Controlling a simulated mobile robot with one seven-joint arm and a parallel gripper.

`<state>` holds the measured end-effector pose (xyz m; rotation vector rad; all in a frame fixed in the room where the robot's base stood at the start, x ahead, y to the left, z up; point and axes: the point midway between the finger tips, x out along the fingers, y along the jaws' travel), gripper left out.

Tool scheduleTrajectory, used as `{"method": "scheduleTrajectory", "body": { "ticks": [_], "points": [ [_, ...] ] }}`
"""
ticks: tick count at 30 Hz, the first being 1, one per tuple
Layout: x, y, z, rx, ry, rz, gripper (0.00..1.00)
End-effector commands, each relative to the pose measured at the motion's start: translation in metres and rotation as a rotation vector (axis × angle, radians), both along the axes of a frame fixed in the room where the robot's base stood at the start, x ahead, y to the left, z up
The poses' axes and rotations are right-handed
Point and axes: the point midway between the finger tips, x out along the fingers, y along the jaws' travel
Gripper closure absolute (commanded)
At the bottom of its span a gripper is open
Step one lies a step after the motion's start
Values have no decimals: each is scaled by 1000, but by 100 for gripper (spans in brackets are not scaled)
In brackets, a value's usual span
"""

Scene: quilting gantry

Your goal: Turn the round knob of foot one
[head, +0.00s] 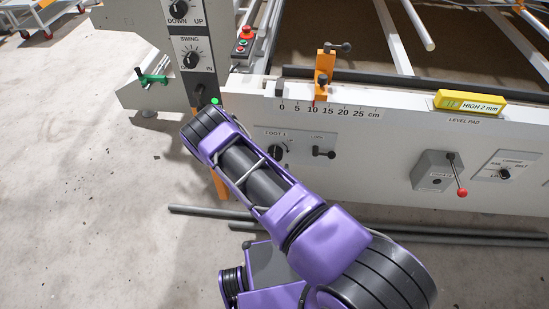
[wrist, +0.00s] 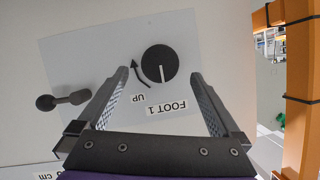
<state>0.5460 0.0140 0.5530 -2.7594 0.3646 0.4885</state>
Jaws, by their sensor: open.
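The round knob of foot one (wrist: 160,65) is black with a white pointer line, on a pale panel labelled FOOT 1 with an arrow marked UP beside it. In the wrist view it appears upside down, just beyond my gripper (wrist: 160,88). My gripper's two fingers are spread apart, one to each side of the knob's line, and nothing is between them. In the head view the knob (head: 276,152) shows partly beside my purple arm, which hides my gripper there.
A small black lock lever (head: 323,153) sits right of the knob; it also shows in the wrist view (wrist: 62,99). An orange post (wrist: 302,90) stands at the right of the wrist view. A red-tipped lever (head: 458,178) and a yellow level (head: 469,102) are farther right.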

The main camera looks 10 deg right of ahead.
Motion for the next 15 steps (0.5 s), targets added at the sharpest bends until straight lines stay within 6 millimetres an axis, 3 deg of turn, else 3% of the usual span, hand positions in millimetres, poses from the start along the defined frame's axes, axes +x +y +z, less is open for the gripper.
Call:
{"method": "scheduleTrajectory", "body": {
  "ticks": [6, 15],
  "points": [
    [39, -8, -17, -1, -2, 2, 0],
    [61, -13, -25, -1, 0, 0, 0]
  ]
}}
